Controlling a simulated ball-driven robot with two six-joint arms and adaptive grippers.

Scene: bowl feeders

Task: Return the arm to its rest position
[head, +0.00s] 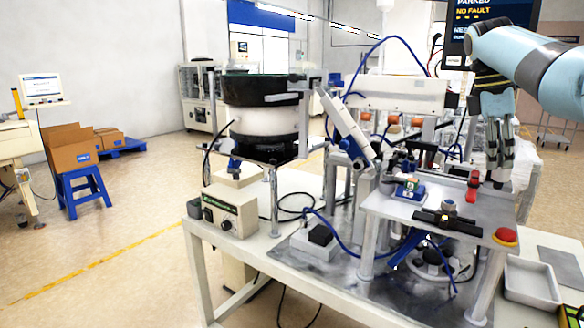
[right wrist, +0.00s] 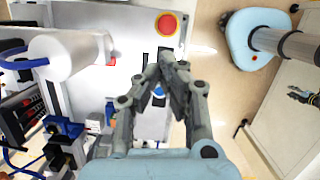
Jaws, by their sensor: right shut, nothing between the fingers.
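My right arm (head: 535,65) comes in from the upper right in the head view, light blue with dark bands. Its gripper (head: 497,182) points down over the right part of the machine table. In the right wrist view my right gripper (right wrist: 168,62) has its fingertips together with nothing between them. The grey plate of the machine lies below it. I cannot tell the exact height above the plate. My left arm and gripper show in neither view.
A raised plate (head: 400,207) carries a red push button (head: 506,236) and a red clamp handle (head: 473,187) near the right gripper. The bowl feeder (head: 262,118) stands left on the table. A grey tray (head: 531,282) lies at the right.

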